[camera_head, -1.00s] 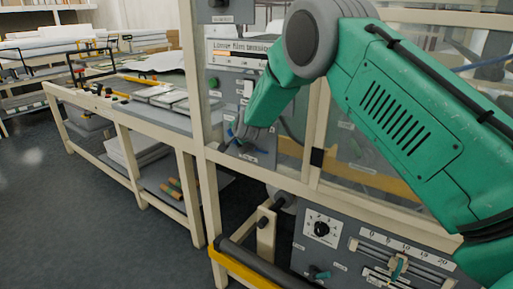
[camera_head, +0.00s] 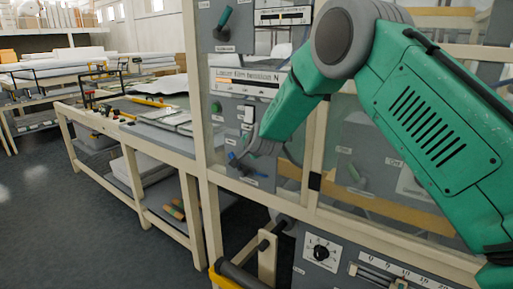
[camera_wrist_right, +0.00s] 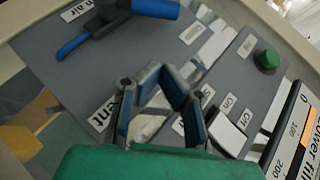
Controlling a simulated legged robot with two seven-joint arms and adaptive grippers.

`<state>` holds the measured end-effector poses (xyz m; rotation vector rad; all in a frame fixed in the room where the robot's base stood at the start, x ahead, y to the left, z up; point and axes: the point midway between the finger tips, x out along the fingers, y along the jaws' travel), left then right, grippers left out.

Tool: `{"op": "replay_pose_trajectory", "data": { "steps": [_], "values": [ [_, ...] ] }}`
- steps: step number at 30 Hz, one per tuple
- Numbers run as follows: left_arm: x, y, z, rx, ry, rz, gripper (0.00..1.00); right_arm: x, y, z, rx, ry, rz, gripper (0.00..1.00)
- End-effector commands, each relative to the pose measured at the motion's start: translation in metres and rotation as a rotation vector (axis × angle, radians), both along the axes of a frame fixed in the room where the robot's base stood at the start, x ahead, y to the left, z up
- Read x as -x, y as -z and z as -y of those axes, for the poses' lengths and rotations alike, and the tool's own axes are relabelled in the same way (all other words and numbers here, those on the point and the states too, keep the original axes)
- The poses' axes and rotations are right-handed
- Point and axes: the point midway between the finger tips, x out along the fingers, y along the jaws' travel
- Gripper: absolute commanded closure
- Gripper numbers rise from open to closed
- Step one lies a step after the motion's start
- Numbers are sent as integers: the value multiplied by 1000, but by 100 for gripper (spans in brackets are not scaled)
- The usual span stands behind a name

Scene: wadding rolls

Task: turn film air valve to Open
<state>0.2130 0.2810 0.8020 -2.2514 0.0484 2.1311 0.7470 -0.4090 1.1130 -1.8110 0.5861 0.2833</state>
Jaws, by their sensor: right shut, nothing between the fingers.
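The film air valve shows at the upper left of the right wrist view, with a blue lever (camera_wrist_right: 73,47) pointing down-left and a thicker blue part (camera_wrist_right: 157,8) to its right. A label partly cut off, ending in "n air" (camera_wrist_right: 76,10), sits beside it. In the head view a small blue lever (camera_head: 232,159) shows at the lower left of the grey panel, next to my right gripper (camera_head: 252,150). My right gripper, also in the wrist view (camera_wrist_right: 158,88), is shut and empty, in front of the panel and apart from the lever. My left gripper is out of view.
The grey panel (camera_head: 216,107) also carries a green button (camera_wrist_right: 267,59) and a white rocker switch (camera_wrist_right: 228,131). A green-handled valve (camera_head: 225,17) is on the panel above. A cream frame post (camera_head: 201,120) stands left of the panel. A lower panel has a black dial (camera_head: 321,252).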

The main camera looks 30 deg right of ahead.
Motion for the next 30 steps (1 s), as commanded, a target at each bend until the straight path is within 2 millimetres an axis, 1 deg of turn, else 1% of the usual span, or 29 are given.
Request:
{"op": "replay_pose_trajectory", "data": {
  "steps": [1,6,9,12,16,30],
  "values": [
    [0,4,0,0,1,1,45,9,-4,-2,0,2,0,100],
    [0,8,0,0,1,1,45,35,-20,-12,2,1,-4,100],
    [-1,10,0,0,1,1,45,47,-29,-17,3,1,-4,100],
    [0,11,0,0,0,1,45,56,-35,-20,3,2,-2,100],
    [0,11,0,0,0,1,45,60,-37,-19,3,2,-3,100],
    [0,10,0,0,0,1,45,60,-37,-19,1,2,-4,100]
  ]
}}
